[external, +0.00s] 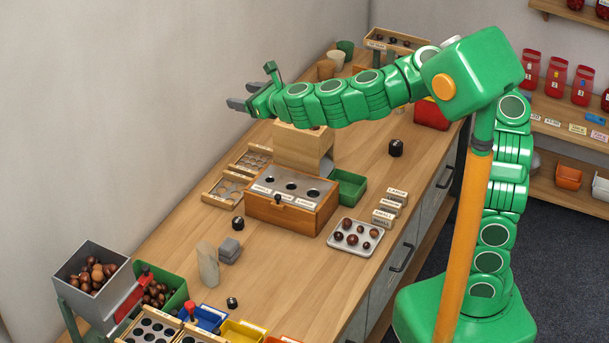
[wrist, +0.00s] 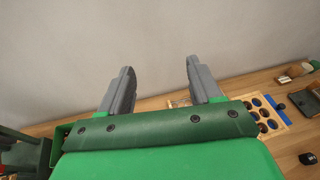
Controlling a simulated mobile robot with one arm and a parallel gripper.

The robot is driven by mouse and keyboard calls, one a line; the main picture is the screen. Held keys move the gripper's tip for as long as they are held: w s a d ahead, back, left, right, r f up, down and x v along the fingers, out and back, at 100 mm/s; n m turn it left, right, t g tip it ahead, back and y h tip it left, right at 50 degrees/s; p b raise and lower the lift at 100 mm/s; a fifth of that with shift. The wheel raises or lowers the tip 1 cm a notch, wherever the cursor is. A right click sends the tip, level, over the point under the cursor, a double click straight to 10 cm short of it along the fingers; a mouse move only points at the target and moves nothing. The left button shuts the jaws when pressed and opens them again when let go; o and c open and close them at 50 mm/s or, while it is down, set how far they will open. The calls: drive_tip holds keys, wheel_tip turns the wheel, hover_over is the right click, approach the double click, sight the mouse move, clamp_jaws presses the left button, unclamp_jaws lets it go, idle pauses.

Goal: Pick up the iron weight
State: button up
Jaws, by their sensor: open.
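Three dark, knobbed pieces that look like iron weights stand on the wooden bench in the external view. The largest dark weight (external: 396,147) is at the right, near the bench's front edge. A smaller dark weight (external: 238,222) is left of the wooden sorting box, and the smallest dark weight (external: 232,302) is near the coloured bins. My gripper (external: 243,103) is open and empty, raised at the far left near the wall. In the wrist view my gripper (wrist: 160,75) has its fingers apart, facing bare wall. A dark piece (wrist: 308,158) shows at lower right there.
A wooden box with holes (external: 318,190) stands mid-bench, beside a green tray (external: 361,186) and a tray of chestnuts (external: 330,240). Grey blocks (external: 229,248) and a pale upright piece (external: 207,264) stand nearby. Bare bench surrounds the largest weight.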

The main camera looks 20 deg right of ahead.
wheel_tip(320, 180, down, 8)
drive_tip(key=m+h, duration=0.3)
drive_tip(key=m, duration=0.1)
approach(239, 221)
drive_tip(key=shift+x, duration=0.8)
drive_tip(key=shift+w+a+f, duration=0.15)
drive_tip(key=shift+w+f, duration=0.15)
drive_tip(key=shift+w, duration=0.1)
drive_tip(key=shift+x, duration=3.5)
drive_tip(key=shift+r, duration=0.15)
clamp_jaws()
